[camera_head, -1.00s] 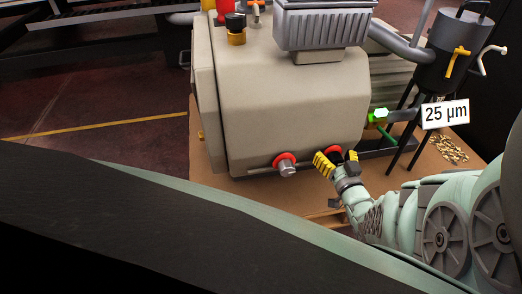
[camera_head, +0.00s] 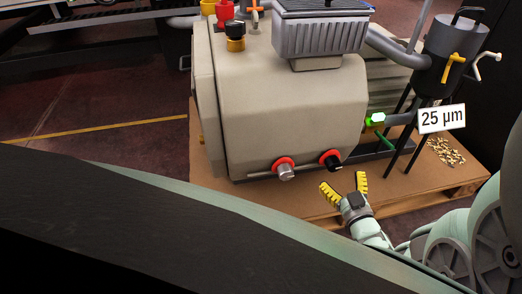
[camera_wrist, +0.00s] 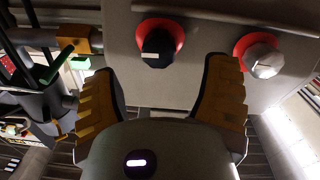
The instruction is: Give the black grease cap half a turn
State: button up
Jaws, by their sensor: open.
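A black cap (camera_head: 331,161) with a red ring around its base sits low on the front of the beige machine housing (camera_head: 295,110). In the wrist view the black cap (camera_wrist: 158,52) carries a white mark that lies roughly level. A silver cap (camera_head: 286,170) with a like red ring is to its left, and it shows to the right in the wrist view (camera_wrist: 264,62). My gripper (camera_head: 344,186) is open and empty, its yellow-padded fingers spread apart. It stands off in front of the black cap, not touching it. In the wrist view the cap appears between the fingertips (camera_wrist: 161,72).
A black-topped yellow fitting (camera_head: 235,36) and a red part (camera_head: 226,14) stand on top of the machine. The pallet front is clear.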

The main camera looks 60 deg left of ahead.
jog(key=p+v, duration=0.1)
jog(key=v, duration=0.7)
dwell(0.4)
